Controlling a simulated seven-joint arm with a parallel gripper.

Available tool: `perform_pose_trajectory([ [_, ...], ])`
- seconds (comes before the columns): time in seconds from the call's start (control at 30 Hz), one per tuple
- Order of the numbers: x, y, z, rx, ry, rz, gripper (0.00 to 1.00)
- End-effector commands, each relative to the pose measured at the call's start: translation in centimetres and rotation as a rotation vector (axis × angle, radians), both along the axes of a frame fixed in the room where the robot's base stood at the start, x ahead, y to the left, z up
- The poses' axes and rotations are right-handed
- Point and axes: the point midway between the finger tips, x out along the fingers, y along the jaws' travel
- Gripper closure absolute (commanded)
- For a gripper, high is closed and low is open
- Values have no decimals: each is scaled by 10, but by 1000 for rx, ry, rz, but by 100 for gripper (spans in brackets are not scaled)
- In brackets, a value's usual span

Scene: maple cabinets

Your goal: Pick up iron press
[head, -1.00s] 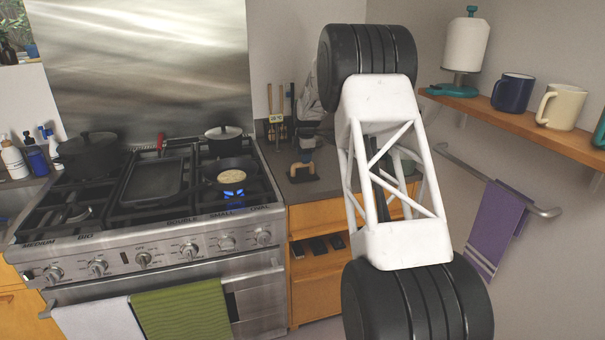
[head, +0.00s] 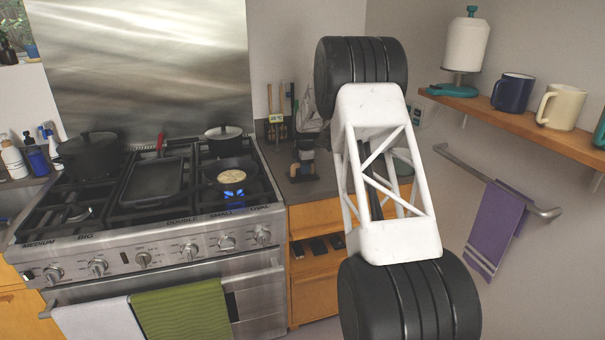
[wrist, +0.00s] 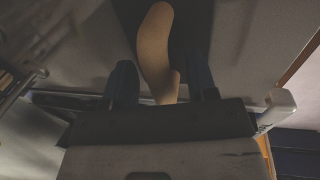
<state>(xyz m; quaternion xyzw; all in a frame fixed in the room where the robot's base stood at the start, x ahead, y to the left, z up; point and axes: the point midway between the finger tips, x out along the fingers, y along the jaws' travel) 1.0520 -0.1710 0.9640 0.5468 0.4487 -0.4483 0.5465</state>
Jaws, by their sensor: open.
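The iron press is a dark flat plate (head: 300,179) with a curved tan wooden handle, on the grey counter right of the stove. In the wrist view its wooden handle (wrist: 155,50) runs upright in the picture, its near end between my two fingers. My gripper (wrist: 163,84) is open, with a finger on each side of the handle and gaps showing. In the head view my gripper (head: 304,166) is low over the press and hides most of the handle.
The stove stands left of the counter, with a lit burner under a small pan (head: 230,176). A utensil holder (head: 277,130) is behind the press. A shelf with mugs (head: 512,92) and a towel rail (head: 500,182) are at right.

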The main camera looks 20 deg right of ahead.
Motion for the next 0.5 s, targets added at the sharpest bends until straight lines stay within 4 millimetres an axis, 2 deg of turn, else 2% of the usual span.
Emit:
perform_pose_trajectory([
  [0.2, 0, 0, 0, 0, 0, 0, 49],
  [0.5, 0, 0, 0, 0, 0, 0, 95],
])
